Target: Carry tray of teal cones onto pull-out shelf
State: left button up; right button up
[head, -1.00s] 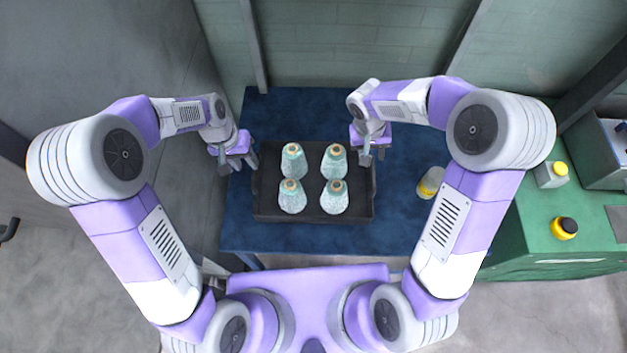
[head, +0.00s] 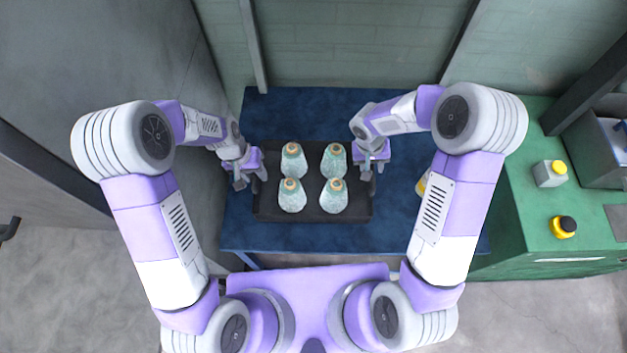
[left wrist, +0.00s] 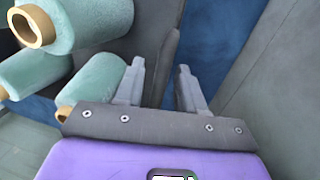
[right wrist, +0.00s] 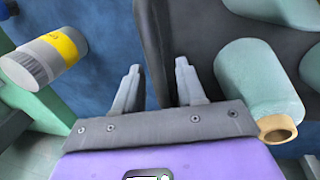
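A dark grey tray (head: 322,216) lies on the blue tabletop (head: 300,238), holding several teal cones (head: 334,196) with tan tips, standing upright. My left gripper (head: 250,184) is at the tray's left side. In the left wrist view its fingers (left wrist: 158,72) are apart, with the tray's side wall (left wrist: 164,60) showing between them. My right gripper (head: 371,181) is at the tray's right side. In the right wrist view its fingers (right wrist: 158,70) are also apart, with the tray's wall (right wrist: 152,50) between them. I cannot make out a pull-out shelf.
A grey container with a yellow band (right wrist: 62,46) stands right of the tray, partly hidden by my right arm in the head view. A green cabinet (head: 540,225) with a yellow-topped box (head: 551,173) and a dark-and-yellow knob (head: 564,227) is at the right. Tabletop is free behind the tray.

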pick_arm(q)
grip_shut()
pick_arm(e)
grip_shut()
pick_arm(q)
jog(key=shift+w+r, duration=0.1)
jog(key=shift+r, duration=0.05)
pick_arm(e)
jog(key=shift+w+r, duration=0.1)
jog(key=shift+r, duration=0.05)
